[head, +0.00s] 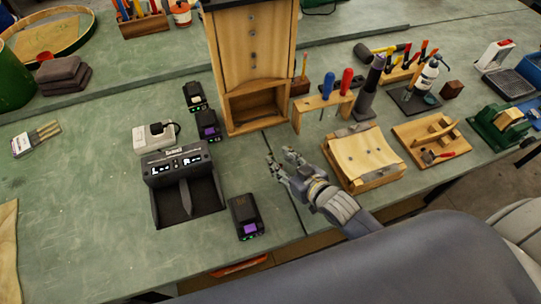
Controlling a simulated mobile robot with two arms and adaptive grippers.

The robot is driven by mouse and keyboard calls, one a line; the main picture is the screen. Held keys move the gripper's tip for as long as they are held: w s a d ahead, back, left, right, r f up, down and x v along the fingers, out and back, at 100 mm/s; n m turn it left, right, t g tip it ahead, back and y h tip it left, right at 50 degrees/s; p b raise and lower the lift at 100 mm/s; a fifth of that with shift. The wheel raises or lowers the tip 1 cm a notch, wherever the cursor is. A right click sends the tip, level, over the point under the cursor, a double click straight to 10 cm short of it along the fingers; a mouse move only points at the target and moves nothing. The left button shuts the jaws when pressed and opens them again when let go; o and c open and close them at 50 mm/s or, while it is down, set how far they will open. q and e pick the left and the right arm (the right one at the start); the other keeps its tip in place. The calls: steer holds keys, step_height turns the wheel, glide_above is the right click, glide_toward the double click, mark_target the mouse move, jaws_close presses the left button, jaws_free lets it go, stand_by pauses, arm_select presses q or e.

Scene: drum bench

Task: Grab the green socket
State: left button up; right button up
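No thing in the head view is clearly a green socket. The closest matches in colour are a green vise-like block (497,128) with a wooden piece on it at the right edge, and several small black boxes with small green marks. One black box (247,217) is near the front edge, another (207,126) is farther back, and a third (195,97) is behind that. My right gripper (282,163) is over the bench with its fingers apart and empty, right of the near black box and touching nothing visible. My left gripper is not in view.
A black charger-like dock (184,208) with a lit display stands left of the black boxes, a white power adapter (154,136) behind it. A wooden cabinet (253,60) stands at the back. A wooden block (364,157) is close right of my gripper. The left bench is mostly clear.

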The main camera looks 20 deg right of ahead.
mark_target(272, 157)
steer(key=x, duration=0.2)
steer(key=p+x, duration=0.1)
steer(key=shift+w+a, duration=0.35)
steer(key=shift+w, duration=0.05)
steer(key=shift+w+a+f, duration=0.1)
steer(key=shift+w+a, duration=0.05)
steer(key=shift+w, duration=0.15)
steer(key=shift+w+f, duration=0.15)
steer(key=shift+w, duration=0.05)
steer(key=shift+c, duration=0.2)
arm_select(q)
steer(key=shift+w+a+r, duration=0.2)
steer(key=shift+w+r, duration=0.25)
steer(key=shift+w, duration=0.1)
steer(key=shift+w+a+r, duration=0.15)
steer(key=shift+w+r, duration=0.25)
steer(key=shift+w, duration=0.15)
arm_select(e)
jaws_close()
